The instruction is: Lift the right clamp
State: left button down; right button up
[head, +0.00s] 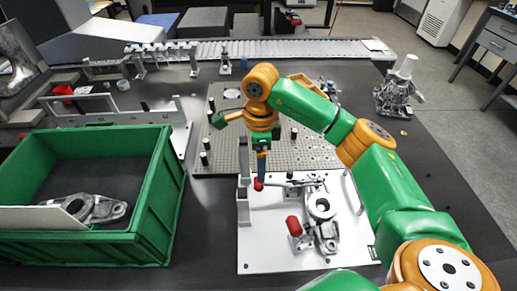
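A white fixture plate (262,255) lies on the dark table and carries a grey metal part (321,210) with a round bore. One clamp has a red grip (293,226), which stands up on the near side of the plate beside the part. Another red grip (258,184) is at the far left of the plate, at the end of a dark lever. My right gripper (262,169) points down just above this far grip. Whether it touches the grip, and whether its fingers are open, cannot be told. My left gripper is not in view.
A green crate (150,205) holding a similar metal part (88,208) stands at left. A perforated plate (218,158) with black posts lies behind the fixture. A metal assembly (397,95) stands at the back right. A roller conveyor (290,50) runs along the back.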

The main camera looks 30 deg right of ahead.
aim_at(270, 183)
jog(key=shift+w+d+f, duration=0.15)
jog(key=shift+w, duration=0.15)
jog(key=f, duration=0.4)
jog(key=s+f+p, duration=0.1)
jog(key=f, duration=0.1)
jog(key=shift+s+a, duration=0.1)
jog(key=shift+a, duration=0.2)
jog(key=shift+f, duration=0.2)
grip_shut()
